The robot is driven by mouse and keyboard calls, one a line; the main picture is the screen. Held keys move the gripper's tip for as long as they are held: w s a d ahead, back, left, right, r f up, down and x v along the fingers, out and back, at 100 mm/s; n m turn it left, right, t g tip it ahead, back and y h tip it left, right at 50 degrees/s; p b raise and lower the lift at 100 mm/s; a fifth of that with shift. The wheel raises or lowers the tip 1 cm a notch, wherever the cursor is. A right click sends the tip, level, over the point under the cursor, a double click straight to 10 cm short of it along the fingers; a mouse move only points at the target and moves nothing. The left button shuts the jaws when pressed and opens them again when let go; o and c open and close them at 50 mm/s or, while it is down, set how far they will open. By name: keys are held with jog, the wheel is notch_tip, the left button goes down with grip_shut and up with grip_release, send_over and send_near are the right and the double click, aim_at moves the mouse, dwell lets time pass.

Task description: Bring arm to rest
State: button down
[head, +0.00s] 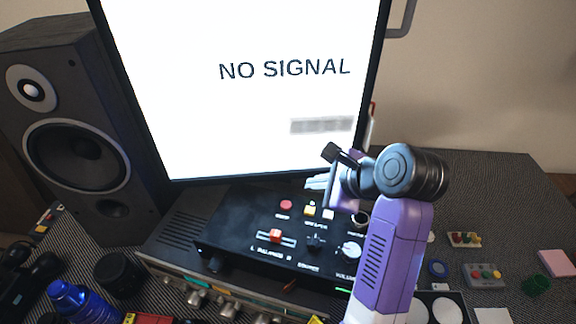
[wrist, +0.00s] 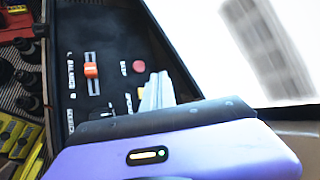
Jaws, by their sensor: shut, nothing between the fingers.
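My gripper (head: 317,183) is at the end of my purple and black arm, in front of the monitor's lower edge and above the black control box. Its pale fingers point left in the head view. In the wrist view my gripper (wrist: 156,93) shows with its fingers together and nothing between them. The fingers are over the panel of the control box (head: 225,238), close to its red button (wrist: 139,67) in that picture. I cannot tell the exact height above the panel.
The monitor (head: 240,110) reads NO SIGNAL and stands close behind. A speaker (head: 75,130) is at the left. A blue bottle (head: 80,300) and black cylinder (head: 118,273) stand front left. Small parts, including a grey button box (head: 484,276), lie at the right. The back right table is clear.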

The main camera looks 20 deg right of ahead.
jog(key=w+d+r+n+t+h, duration=0.1)
jog(key=r+n+t, duration=0.1)
jog(key=w+d+r+n+t+h, duration=0.1)
jog(key=w+r+n, duration=0.1)
jog(key=r, duration=0.1)
jog(key=w+d+r+n+t+h, duration=0.1)
jog(key=d+r+n+t, duration=0.1)
jog(key=r, duration=0.1)
jog(key=shift+w+d+n+t, duration=0.1)
jog(key=shift+w+n+t, duration=0.2)
jog(key=s+a+f+n, duration=0.1)
jog(key=s+f+n, duration=0.3)
jog(key=s, duration=1)
jog(key=s+a+f+n, duration=0.2)
jog(key=s+f+n, duration=0.3)
jog(key=s, duration=0.9)
jog(key=s+a+f+n, duration=0.1)
jog(key=s+f+n, duration=0.4)
jog(key=s, duration=0.9)
jog(key=n, duration=0.2)
jog(key=shift+s+a+n+t+b, duration=0.3)
jog(key=shift+s+b, duration=0.05)
jog(key=shift+s, duration=0.05)
